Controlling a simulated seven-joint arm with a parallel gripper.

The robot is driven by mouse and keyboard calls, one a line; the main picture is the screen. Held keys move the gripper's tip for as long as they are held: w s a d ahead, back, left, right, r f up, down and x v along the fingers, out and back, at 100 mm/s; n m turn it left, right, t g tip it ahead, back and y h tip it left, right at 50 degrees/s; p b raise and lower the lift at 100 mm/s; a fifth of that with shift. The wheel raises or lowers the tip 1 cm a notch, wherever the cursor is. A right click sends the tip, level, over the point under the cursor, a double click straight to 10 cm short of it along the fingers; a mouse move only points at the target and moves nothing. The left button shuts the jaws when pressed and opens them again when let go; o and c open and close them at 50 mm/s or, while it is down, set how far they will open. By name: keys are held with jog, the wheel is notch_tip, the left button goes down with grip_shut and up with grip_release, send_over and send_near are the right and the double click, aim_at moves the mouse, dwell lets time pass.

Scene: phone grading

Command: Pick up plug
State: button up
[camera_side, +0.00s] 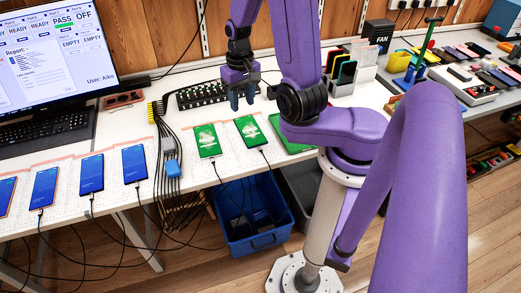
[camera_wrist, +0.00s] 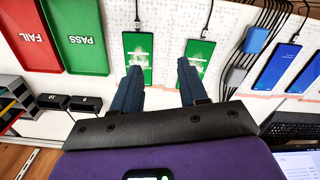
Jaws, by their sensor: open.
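Two phones with green screens lie on the white table in the side view, a left one (camera_side: 207,140) and a right one (camera_side: 250,130). Each has a cable plug at its near end, a left plug (camera_side: 215,161) and a right plug (camera_side: 262,150). In the wrist view the plugs show at the top ends of the phones, one plug (camera_wrist: 138,27) at left and one (camera_wrist: 207,36) at right. My gripper (camera_side: 242,104) is open and empty above the table, behind the phones. In the wrist view my gripper's fingers (camera_wrist: 160,72) overlap the phones' lower ends, apart from the plugs.
Several blue-screen phones (camera_side: 133,164) with cables lie to the left. A cable bundle with a blue block (camera_side: 173,169) runs over the table edge. A green PASS tray (camera_wrist: 77,38) and red FAIL tray (camera_wrist: 31,42) lie nearby. A blue bin (camera_side: 256,240) stands below.

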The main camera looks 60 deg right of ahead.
jog(key=s+d+f+m, duration=0.2)
jog(key=s+d+m, duration=0.1)
jog(key=s, duration=0.1)
send_over(261, 151)
notch_tip(261, 151, down, 12)
jog(key=shift+w+a+r, duration=0.1)
jog(key=shift+r, duration=0.05)
jog(key=shift+d+f, duration=0.2)
jog(key=shift+f, duration=2.5)
jog(key=shift+f, duration=0.2)
grip_shut()
